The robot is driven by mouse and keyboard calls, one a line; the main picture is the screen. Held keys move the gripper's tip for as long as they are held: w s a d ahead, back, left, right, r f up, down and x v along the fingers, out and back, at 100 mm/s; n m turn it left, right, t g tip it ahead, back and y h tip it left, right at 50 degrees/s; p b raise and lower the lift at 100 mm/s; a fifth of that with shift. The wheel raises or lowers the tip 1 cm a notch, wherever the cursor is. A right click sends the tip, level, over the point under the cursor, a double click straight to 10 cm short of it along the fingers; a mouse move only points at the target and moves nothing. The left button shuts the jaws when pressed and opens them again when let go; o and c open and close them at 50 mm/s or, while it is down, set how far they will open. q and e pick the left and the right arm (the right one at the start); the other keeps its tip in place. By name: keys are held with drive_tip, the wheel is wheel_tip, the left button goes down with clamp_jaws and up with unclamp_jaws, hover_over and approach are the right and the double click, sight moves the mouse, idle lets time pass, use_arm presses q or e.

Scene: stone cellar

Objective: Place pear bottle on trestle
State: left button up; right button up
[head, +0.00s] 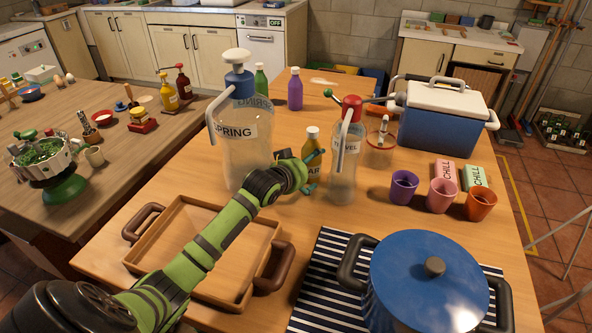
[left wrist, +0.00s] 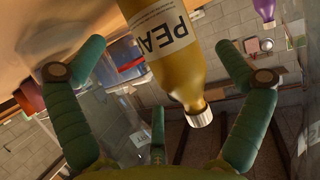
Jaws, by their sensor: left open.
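The pear bottle (head: 312,143), amber with a pale cap, stands upright on the near wooden table (head: 150,205), between the large SPRING pump bottle and the red-topped pump bottle. My left gripper (head: 311,172) is open at the bottle's near side and hides part of its lower body. In the left wrist view the pear bottle (left wrist: 168,45), labelled "PEA…", shows between the spread green fingers, with no clear grip on it. No separate trestle can be identified for certain; thin metal legs (head: 568,262) show at the right edge. My right gripper is not in view.
The SPRING bottle (head: 240,135) and red-topped bottle (head: 345,160) stand close on either side. A wooden tray (head: 185,207) lies under my left arm. A blue pot (head: 425,285), cups, and a cooler (head: 440,130) fill the right. Another cluttered table (head: 130,155) stands left.

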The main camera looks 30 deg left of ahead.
use_arm(q)
drive_tip(key=v, duration=0.7)
drive_tip(key=shift+s+r, duration=0.2)
drive_tip(key=shift+s, duration=0.15)
